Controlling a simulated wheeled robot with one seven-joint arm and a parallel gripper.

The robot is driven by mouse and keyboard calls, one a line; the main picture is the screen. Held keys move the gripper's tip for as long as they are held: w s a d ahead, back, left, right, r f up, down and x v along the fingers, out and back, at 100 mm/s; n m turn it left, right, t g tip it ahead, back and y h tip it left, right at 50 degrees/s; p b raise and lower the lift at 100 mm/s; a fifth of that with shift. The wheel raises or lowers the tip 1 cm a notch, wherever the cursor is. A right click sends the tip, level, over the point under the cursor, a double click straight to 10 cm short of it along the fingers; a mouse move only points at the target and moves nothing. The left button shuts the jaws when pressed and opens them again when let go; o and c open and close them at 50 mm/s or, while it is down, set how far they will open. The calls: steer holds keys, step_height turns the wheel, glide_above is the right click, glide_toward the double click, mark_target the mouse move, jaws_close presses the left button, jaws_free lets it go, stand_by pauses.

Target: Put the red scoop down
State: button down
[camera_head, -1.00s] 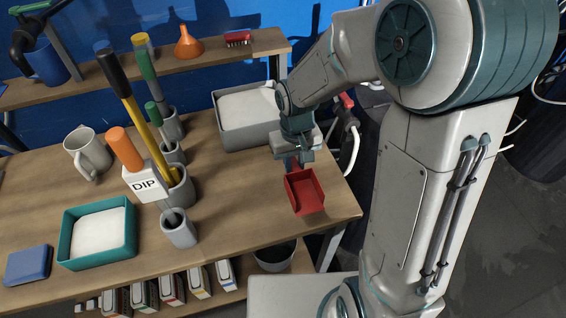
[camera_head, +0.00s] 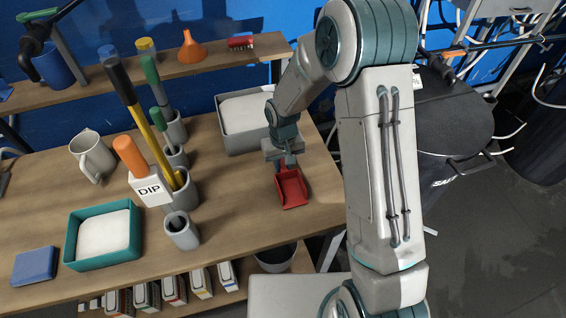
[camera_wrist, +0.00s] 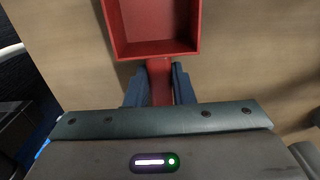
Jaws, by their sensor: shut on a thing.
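The red scoop (camera_head: 291,188) is a shallow open box with a short handle, at the right part of the wooden table (camera_head: 240,222). My gripper (camera_head: 286,163) is shut on the scoop's handle. In the wrist view the scoop (camera_wrist: 152,47) points away from my gripper (camera_wrist: 160,86), with the blue fingers on both sides of the red handle. The scoop looks empty. It is close over the table top or on it; I cannot tell which.
A grey bin of white material (camera_head: 236,143) stands behind the scoop. Grey holders with tools and a DIP sign (camera_head: 150,189) stand to the left. A teal tray (camera_head: 71,246), a mug (camera_head: 92,157) and a blue box (camera_head: 34,266) are farther left. The table is bare around the scoop.

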mark_target(283, 165)
steer(key=shift+f, duration=0.2)
steer(key=shift+f+b, duration=0.2)
steer(key=shift+b, duration=0.1)
steer(key=c, duration=1.3)
jaws_free()
steer(key=shift+r, duration=0.15)
steer(key=shift+o, duration=0.2)
steer(key=shift+r, duration=0.1)
step_height(283, 165, up, 12)
steer(key=f, duration=0.1)
steer(key=s+d+r+m+t, duration=0.1)
steer(key=s+d+r, duration=0.5)
steer(key=s, duration=0.4)
steer(key=s+d+r+m+t, duration=0.2)
steer(key=s+d+r, duration=0.3)
steer(key=s+d, duration=0.3)
steer(key=shift+s+r+b, duration=0.4)
steer(key=shift+s+b, duration=0.05)
steer(key=shift+s, duration=0.55)
